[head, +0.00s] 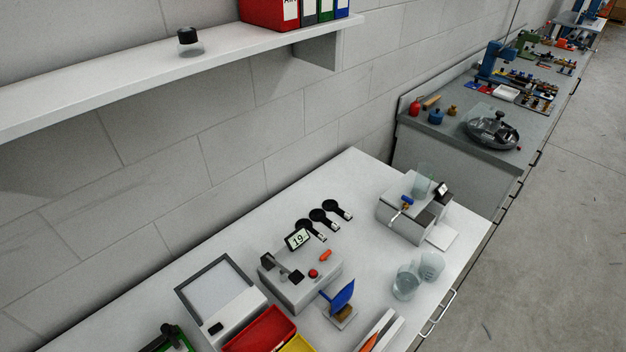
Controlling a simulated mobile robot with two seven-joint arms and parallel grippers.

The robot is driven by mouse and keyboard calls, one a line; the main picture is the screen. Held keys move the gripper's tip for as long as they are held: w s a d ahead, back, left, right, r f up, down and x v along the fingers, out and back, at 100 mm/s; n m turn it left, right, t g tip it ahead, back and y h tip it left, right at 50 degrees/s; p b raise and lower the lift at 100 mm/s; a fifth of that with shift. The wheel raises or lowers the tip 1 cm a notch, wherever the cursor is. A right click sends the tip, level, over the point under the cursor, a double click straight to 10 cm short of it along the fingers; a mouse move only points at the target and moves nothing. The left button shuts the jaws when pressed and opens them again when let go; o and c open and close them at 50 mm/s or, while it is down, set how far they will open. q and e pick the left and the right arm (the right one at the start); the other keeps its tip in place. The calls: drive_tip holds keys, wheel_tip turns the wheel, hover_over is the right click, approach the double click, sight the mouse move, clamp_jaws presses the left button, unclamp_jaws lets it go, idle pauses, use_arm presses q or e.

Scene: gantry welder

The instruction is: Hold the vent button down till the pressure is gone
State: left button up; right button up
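A grey box-shaped device (302,288) stands on the white bench, with a small tilted display (297,239) at its back that seems to read 19. A round red button (313,273) sits on its top, with an orange part (326,255) and a black block (296,276) near it. No label shows which control is the vent button; the red button is the only plain push button I can make out. Nothing touches it. Neither of my grippers is in view.
A second grey device (395,222) with a blue-handled valve stands at the right. Glass beakers (405,283), a blue fin-shaped part (341,297), red (258,335) and yellow (298,344) bins and a white-screened panel (214,290) surround the first device. A shelf (110,82) overhangs the left.

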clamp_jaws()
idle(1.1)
